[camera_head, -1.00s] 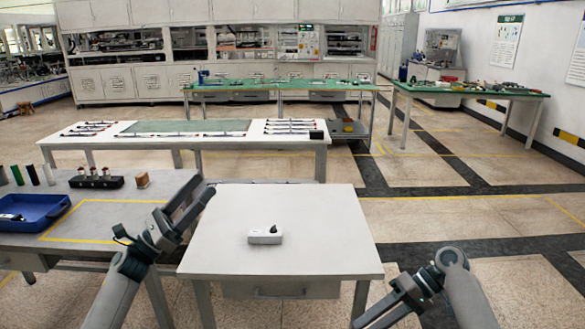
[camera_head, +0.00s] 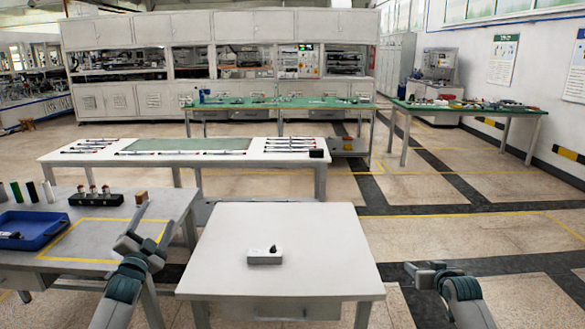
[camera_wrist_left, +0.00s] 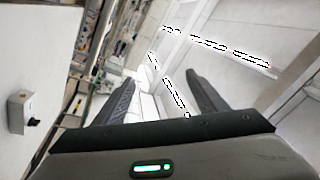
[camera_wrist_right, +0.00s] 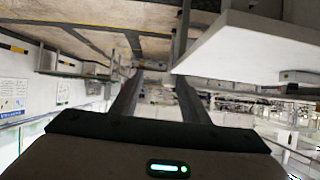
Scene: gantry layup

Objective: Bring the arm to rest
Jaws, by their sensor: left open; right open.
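My left gripper (camera_head: 140,222) is raised over the gap between the left bench and the white table, pointing up and away. In the left wrist view its two fingers (camera_wrist_left: 160,98) are spread with nothing between them. My right gripper (camera_head: 422,266) is at the right of the white table (camera_head: 235,232), clear of its edge. In the right wrist view its fingers (camera_wrist_right: 155,95) are apart and empty.
Behind is a long white table (camera_head: 75,162) with several thin rods. Green-topped tables (camera_head: 480,107) stand further back. Floor to the right is clear.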

